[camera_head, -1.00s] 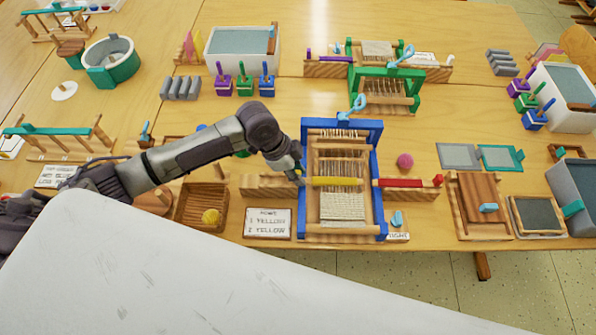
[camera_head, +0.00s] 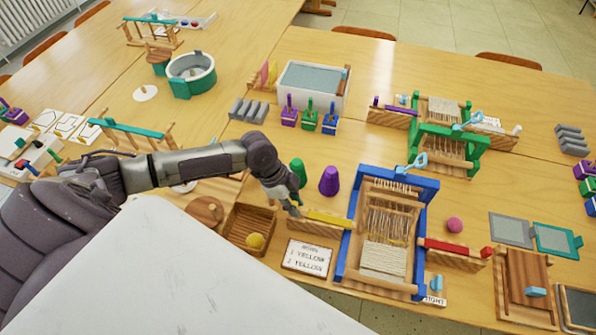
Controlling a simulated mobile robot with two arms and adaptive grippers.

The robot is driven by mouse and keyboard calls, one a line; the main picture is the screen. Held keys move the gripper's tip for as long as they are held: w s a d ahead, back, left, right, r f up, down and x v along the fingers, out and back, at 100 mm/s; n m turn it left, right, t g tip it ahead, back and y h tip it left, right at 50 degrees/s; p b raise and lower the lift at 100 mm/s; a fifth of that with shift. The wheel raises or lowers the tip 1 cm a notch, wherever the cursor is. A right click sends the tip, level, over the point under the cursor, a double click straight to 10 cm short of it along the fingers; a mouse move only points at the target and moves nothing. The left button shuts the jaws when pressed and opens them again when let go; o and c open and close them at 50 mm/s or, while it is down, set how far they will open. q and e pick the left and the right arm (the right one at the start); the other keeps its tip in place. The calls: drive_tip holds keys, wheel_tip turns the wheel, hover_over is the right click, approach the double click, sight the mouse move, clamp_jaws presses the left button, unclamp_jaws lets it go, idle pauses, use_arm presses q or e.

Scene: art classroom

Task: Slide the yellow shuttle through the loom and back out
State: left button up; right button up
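The blue-framed loom (camera_head: 428,187) stands upright on the table, with cream threads and woven cloth in it. The yellow shuttle (camera_head: 329,218) lies along the wooden rest at the loom's left side, its right end close to the blue left post. A red shuttle (camera_head: 452,247) lies on the rest to the loom's right. My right gripper is not in view.
A sign reading "1 yellow, 2 yellow" (camera_head: 307,258) lies in front of the left rest. Green and purple cones (camera_head: 329,181) stand behind the rest. A green loom (camera_head: 440,150) is farther back.

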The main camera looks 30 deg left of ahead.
use_arm(q)
drive_tip(key=o, duration=0.4)
drive_tip(key=shift+s+a, duration=0.1)
drive_tip(key=shift+a, duration=0.2)
drive_tip(key=shift+r, duration=0.2)
drive_tip(key=v, duration=1.1)
drive_tip(key=shift+s+a+r, duration=0.1)
drive_tip(key=shift+a+r, duration=0.05)
drive_tip(key=shift+r, duration=0.15)
